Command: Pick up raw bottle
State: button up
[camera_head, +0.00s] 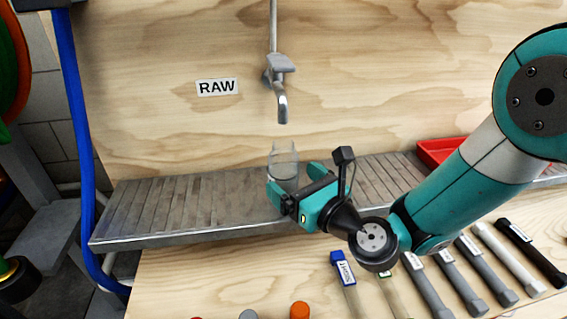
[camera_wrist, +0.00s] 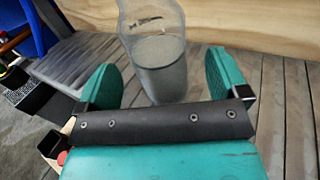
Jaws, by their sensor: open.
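The raw bottle (camera_head: 283,163) is clear and stands upright on the slatted metal shelf, below the tap (camera_head: 281,95) beside the RAW label (camera_head: 217,87). In the wrist view the bottle (camera_wrist: 158,62) holds greyish liquid in its lower part. My gripper (camera_head: 287,190) is open, with one green finger on each side of the bottle in the wrist view (camera_wrist: 160,82). There is a visible gap between each finger and the bottle. The bottle's lower part is hidden behind my gripper in the head view.
The slatted shelf (camera_head: 190,205) has free room left of the bottle. A red tray (camera_head: 437,150) is at the right back. Several labelled tubes (camera_head: 470,270) and an orange cap (camera_head: 299,310) lie on the wooden bench in front. A blue hose (camera_head: 80,130) hangs at the left.

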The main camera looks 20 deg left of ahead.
aim_at(293, 179)
jog(key=a+p, duration=0.1)
jog(key=w+a+p, duration=0.1)
jog(key=p, duration=0.1)
jog(key=shift+w+a+r, duration=0.15)
jog(key=shift+a+r, duration=0.15)
jog(key=shift+r, duration=0.05)
jog(key=shift+w+a+f+p, duration=0.25)
jog(key=shift+a+f+p, duration=0.1)
jog(key=shift+p, duration=0.05)
jog(key=c, duration=1.2)
jog(key=shift+r, duration=0.2)
